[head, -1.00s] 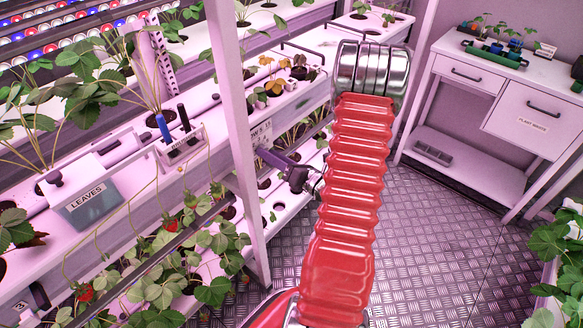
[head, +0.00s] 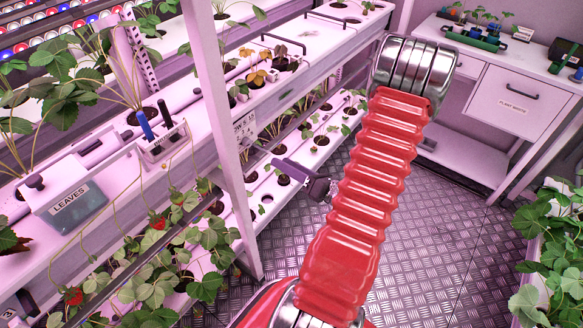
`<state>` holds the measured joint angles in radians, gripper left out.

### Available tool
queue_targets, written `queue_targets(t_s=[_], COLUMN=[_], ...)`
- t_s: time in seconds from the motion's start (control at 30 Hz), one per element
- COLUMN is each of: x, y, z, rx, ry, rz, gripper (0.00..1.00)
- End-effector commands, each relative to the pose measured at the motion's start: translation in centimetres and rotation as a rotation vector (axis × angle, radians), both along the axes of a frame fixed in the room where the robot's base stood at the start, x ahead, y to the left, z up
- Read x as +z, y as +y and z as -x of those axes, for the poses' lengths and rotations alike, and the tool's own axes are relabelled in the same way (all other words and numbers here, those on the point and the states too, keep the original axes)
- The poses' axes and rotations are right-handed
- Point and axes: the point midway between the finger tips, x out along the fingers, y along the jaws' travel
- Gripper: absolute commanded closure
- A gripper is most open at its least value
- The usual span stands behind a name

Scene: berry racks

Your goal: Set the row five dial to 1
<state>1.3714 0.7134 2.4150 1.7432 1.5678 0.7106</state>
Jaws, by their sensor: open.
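A white panel with small dark markings (head: 244,124) sits on the end of the rack row, just right of the white upright post. Its print is too small to read with certainty. I cannot make out a dial or its setting on it. My gripper (head: 316,188) is dark purple and stands below and right of this panel, in front of the lower planting row. It is apart from the panel and nothing shows in its jaws. My red ribbed arm partly covers the area to its right.
The white post (head: 207,85) stands left of the panel. A LEAVES bin (head: 75,207) and a small holder with pens (head: 162,143) sit on the left rack. A PLANT WASTE drawer bench (head: 510,108) stands at the right. The metal floor (head: 440,250) is clear.

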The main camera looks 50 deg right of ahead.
Motion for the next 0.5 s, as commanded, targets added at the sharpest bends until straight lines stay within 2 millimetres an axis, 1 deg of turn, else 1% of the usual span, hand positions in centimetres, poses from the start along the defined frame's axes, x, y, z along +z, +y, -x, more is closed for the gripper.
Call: queue_targets(t_s=[0.1,0.2,0.5], x=[0.0,0.0,0.0], y=[-0.1,-0.1,0.0], z=[1.0,1.5,1.6], rx=[-0.001,-0.001,0.001], ry=[0.0,-0.001,-0.001], rz=[0.0,0.0,0.0], gripper=[0.6,0.6,0.6])
